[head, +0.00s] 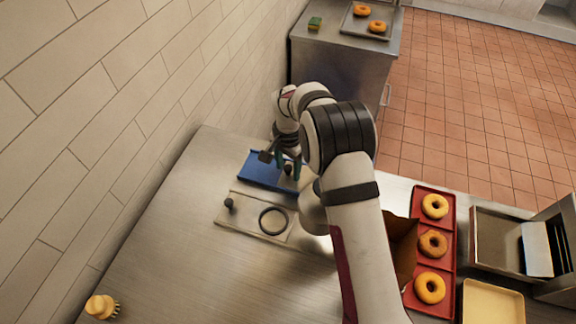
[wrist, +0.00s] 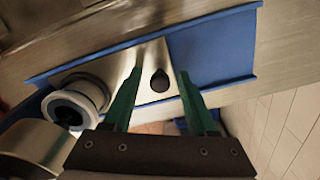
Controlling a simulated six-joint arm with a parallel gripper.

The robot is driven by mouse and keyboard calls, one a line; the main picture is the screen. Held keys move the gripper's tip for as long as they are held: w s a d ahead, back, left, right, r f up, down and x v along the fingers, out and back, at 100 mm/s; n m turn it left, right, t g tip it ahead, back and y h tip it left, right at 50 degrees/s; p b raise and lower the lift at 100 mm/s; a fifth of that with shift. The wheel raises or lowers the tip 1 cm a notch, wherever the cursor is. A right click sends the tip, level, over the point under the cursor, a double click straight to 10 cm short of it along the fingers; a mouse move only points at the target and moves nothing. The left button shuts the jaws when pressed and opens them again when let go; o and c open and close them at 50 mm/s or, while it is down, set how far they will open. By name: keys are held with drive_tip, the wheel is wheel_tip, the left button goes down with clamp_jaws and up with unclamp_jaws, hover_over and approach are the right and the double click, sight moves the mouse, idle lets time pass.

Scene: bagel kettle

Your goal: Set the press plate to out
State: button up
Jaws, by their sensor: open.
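A metal plate with a dark round knob (wrist: 160,82) sits in a blue tray (wrist: 215,50), which I take to be the press plate's track. In the wrist view my gripper (wrist: 160,74) is open. Its two green fingers stand on either side of the knob with a gap to each. I cannot tell how deep the fingertips reach. In the head view the blue tray (head: 256,170) lies near the wall, and my gripper (head: 286,166) is over its right part. My arm hides the tray's right end.
A pale board (head: 238,224) with a black knob (head: 229,203) and black ring (head: 273,221) lies before the blue tray. A red tray (head: 448,262) of bagels and a cream tray (head: 493,304) are at right. A ringed metal cylinder (wrist: 75,105) is beside my left finger.

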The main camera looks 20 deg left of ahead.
clamp_jaws()
drive_tip(key=shift+r, duration=0.1)
idle(1.2)
